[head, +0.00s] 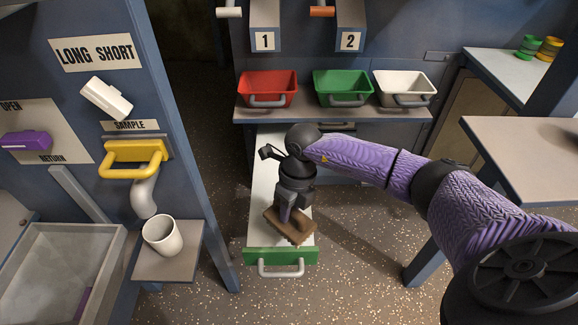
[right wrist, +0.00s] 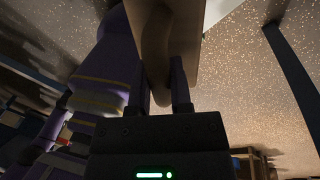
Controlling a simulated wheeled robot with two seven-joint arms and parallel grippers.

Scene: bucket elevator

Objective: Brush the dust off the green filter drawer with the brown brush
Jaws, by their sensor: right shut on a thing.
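The green filter drawer (head: 256,256) is pulled out toward me, with a grey handle on its green front and a long pale top running back under the shelf. I cannot make out dust on the pale part at this size. My right gripper (head: 287,212) is shut on the brown brush (head: 297,231) over the front end of the drawer. The brush is tilted and hides part of the drawer; whether it touches the surface is unclear. In the right wrist view the brush's brown handle (right wrist: 156,45) sits between the two fingers (right wrist: 162,88). My left gripper is out of view.
Red (head: 268,85), green (head: 341,85) and white (head: 404,85) bins stand on a shelf behind the drawer. On the left, a white cup (head: 162,236) stands on a small ledge below a yellow handle (head: 133,152). A table (head: 530,150) is on the right.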

